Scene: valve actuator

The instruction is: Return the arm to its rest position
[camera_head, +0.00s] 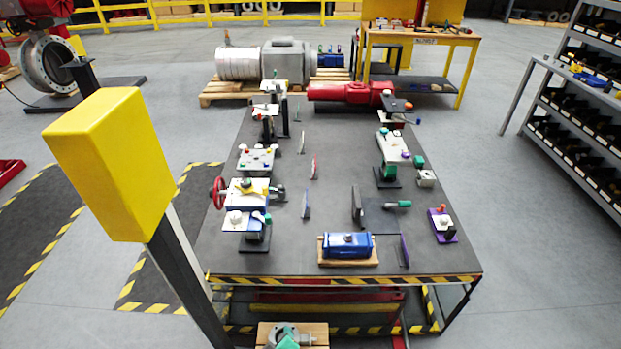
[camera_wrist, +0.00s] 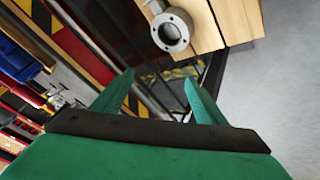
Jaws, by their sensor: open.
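My gripper (camera_wrist: 158,78) shows in the wrist view with its two green fingers spread apart. Nothing is between them. A grey flanged part (camera_wrist: 172,30) on a wooden block (camera_wrist: 198,22) lies beyond the fingertips, and the fingers appear apart from it. In the head view, the workbench (camera_head: 330,215) stands ahead with valve parts along both sides. A small green shape shows at the bottom edge there, in front of the bench; I cannot tell if it is my gripper.
On the bench are a blue actuator (camera_head: 347,245), a red cylinder (camera_head: 352,93) and a red handwheel (camera_head: 218,192). A yellow-framed table (camera_head: 420,38) stands behind. A shelf rack (camera_head: 580,130) stands at right. Grey floor (camera_head: 540,270) is clear right of the bench.

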